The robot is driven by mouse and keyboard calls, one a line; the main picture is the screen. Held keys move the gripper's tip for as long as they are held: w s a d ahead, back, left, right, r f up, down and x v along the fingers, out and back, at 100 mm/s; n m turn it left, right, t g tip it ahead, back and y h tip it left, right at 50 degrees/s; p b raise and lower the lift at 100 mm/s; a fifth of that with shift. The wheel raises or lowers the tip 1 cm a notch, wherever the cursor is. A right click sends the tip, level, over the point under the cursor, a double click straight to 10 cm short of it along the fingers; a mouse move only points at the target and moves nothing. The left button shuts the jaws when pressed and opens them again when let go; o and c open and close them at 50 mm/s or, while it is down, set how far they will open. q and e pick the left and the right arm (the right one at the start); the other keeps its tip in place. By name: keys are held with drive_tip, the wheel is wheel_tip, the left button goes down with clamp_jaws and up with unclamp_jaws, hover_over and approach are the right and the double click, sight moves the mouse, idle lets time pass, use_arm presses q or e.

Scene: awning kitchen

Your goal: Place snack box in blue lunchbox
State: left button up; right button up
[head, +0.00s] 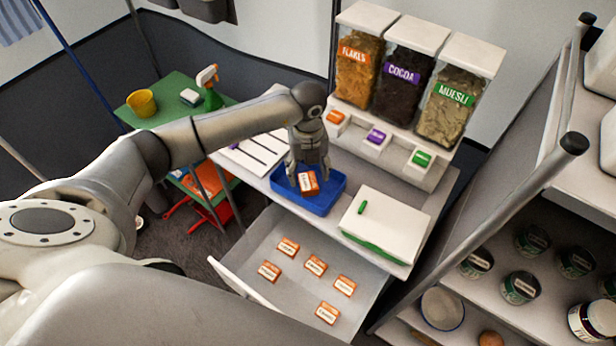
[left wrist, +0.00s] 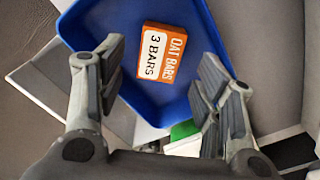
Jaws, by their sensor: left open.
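An orange and white snack box (head: 308,183) lies in the blue lunchbox (head: 325,203) on the white counter. In the left wrist view the snack box (left wrist: 162,52) reads "OAT BARS 3 BARS" and lies on the floor of the lunchbox (left wrist: 205,45). My left gripper (head: 308,170) is over the lunchbox, just behind the snack box in the head view. In the left wrist view its fingers (left wrist: 160,85) are spread wide, with the box between and beyond them, apart from both. My right gripper is not in view.
An open drawer (head: 262,258) below the counter holds several similar snack boxes (head: 316,265). A white lidded container (head: 385,220) stands right of the lunchbox. Cereal dispensers (head: 398,85) stand behind. A shelf rack with jars (head: 520,287) is at the right.

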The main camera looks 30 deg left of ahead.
sight(308, 181)
use_arm(q)
wheel_tip(308, 181, up, 9)
drive_tip(key=b, duration=0.1)
drive_tip(key=shift+f, duration=0.1)
idle(0.5)
